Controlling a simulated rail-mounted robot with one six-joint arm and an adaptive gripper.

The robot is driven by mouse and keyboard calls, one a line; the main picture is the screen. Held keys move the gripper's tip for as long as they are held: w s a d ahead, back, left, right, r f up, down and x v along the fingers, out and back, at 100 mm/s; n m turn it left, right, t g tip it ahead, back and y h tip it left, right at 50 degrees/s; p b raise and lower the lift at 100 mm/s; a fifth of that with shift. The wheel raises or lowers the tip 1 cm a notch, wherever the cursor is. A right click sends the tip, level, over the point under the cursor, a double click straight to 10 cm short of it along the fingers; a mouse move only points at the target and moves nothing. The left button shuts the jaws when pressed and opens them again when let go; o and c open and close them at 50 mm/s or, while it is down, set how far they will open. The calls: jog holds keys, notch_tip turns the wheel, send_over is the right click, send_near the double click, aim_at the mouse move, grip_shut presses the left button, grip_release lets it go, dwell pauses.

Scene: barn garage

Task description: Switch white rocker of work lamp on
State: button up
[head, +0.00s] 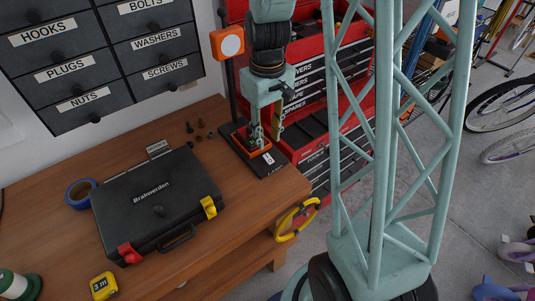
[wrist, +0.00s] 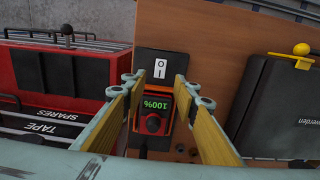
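The work lamp has an orange-framed white head (head: 228,42) on a dark post and a black base (head: 272,168) at the table's right corner. In the wrist view its white rocker (wrist: 160,69) lies on the black base (wrist: 147,58), marked with a line and a circle; which side is pressed I cannot tell. Next to it, an orange-framed unit (wrist: 153,107) shows a green 100% above a black knob. My gripper (wrist: 160,82) is open and empty, its fingers appearing on either side of that unit. In the head view my gripper (head: 256,134) points down over the base.
A black case (head: 150,200) lies on the wooden table (head: 50,215), with blue tape (head: 80,192) and a yellow tape measure (head: 103,286) beside it. Several small dark and brown pieces (head: 200,124) lie near the lamp. A red tool chest (head: 345,60) stands behind the table's right end.

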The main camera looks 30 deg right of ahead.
aim_at(267, 157)
jog(key=shift+f+b, duration=0.35)
jog(key=shift+f, duration=3.8)
jog(key=shift+c, duration=0.4)
jog(key=c, duration=0.8)
